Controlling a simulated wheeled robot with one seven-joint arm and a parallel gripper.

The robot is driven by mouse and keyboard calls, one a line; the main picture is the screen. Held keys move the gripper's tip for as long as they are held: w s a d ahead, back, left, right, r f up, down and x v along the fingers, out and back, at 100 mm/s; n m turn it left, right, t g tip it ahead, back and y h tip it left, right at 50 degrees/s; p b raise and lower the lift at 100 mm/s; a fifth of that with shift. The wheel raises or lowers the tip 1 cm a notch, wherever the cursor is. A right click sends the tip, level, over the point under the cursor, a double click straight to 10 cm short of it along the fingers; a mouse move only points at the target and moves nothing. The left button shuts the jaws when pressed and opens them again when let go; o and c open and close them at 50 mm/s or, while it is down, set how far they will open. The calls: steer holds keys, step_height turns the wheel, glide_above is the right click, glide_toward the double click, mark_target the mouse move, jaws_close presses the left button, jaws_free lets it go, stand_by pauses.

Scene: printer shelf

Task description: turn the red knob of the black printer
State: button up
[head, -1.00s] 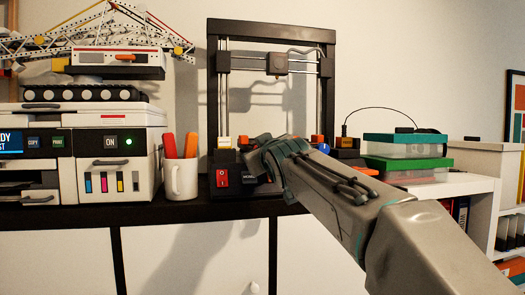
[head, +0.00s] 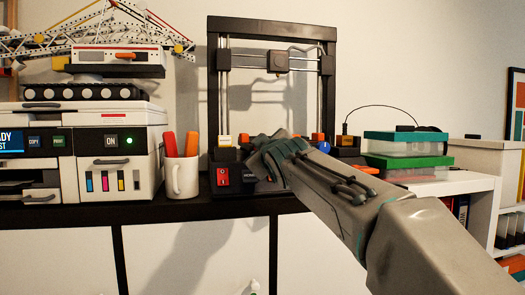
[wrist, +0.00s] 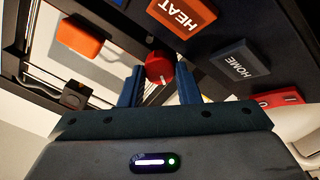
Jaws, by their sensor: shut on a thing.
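The black printer (head: 270,26) is an open upright frame on the dark shelf top, with a control panel low at its front. Its red knob (wrist: 158,67) shows in the wrist view with a pale mark on it. My gripper (wrist: 159,75) has its two blue fingers on either side of the knob, shut on it. In the head view my gripper (head: 262,160) covers the middle of the panel and hides the knob.
In the wrist view an orange HEAT button (wrist: 181,14), a dark HOME button (wrist: 233,61) and a red switch (wrist: 279,98) are close by. A white mug (head: 182,178) with orange-handled tools stands left of the printer. Green-lidded boxes (head: 408,161) stand right.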

steer(key=o, duration=1)
steer(key=shift+f, duration=0.1)
steer(key=shift+d+m, duration=0.1)
steer(key=shift+m, duration=0.6)
steer(key=m+b, duration=0.1)
steer(key=m, duration=0.8)
steer(key=shift+m, duration=0.4)
steer(key=b+v, duration=0.5)
steer(key=v, duration=0.9)
steer(key=s+d+f+g+h, duration=0.1)
steer(key=d+f+g, duration=0.1)
steer(key=f, duration=0.6)
steer(key=s+d+f+g+h+b, duration=0.1)
steer(key=d+f+g, duration=0.1)
steer(key=f, duration=0.6)
steer(key=s+d+f+g+h, duration=0.1)
steer(key=d+f+g, duration=0.1)
steer(key=f, duration=0.6)
steer(key=shift+d+h+b, duration=0.3)
steer(key=shift+d, duration=0.45)
